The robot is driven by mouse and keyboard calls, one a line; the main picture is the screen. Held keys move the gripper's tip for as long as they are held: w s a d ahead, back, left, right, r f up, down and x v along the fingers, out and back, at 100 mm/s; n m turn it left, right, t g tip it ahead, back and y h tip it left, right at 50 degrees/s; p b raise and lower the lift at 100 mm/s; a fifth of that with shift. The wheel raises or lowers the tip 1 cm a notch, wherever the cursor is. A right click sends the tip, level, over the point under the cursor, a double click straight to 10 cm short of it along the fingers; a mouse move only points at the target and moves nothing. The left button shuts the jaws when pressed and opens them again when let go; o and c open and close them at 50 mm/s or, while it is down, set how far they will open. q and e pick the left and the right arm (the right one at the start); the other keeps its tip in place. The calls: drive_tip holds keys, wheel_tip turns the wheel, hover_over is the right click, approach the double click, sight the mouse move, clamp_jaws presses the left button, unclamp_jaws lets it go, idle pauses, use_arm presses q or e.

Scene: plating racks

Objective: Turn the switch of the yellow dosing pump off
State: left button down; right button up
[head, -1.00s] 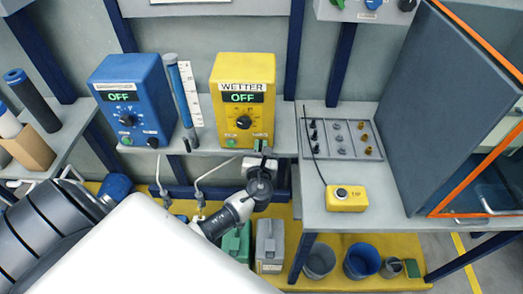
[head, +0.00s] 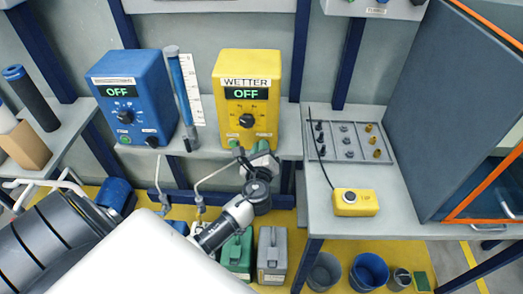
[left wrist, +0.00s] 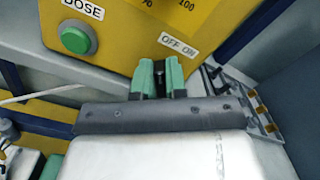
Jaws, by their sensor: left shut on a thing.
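The yellow dosing pump (head: 222,100), labelled WETTER, stands on the shelf, and its display (head: 246,93) reads OFF. My left gripper (head: 262,147) is at the lower right of its front face. In the left wrist view the green fingertips (left wrist: 159,75) are shut on the dark switch (left wrist: 159,68), just below the OFF ON label (left wrist: 178,46). The fingers hide most of the switch, so its exact position is unclear. The green DOSE button (left wrist: 76,38) is left of the fingers. My right gripper is out of view.
A blue pump (head: 165,115), also showing OFF, stands left of the yellow one. A yellow control box (head: 368,207) and a plating rack (head: 352,128) lie on the table at right. Canisters and buckets stand below.

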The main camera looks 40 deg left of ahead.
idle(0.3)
use_arm(q)
drive_tip(key=c, duration=1.2)
unclamp_jaws()
drive_tip(key=shift+o, duration=0.2)
drive_tip(key=b+v, duration=0.1)
drive_tip(key=v, duration=1)
drive_tip(key=shift+a, duration=0.15)
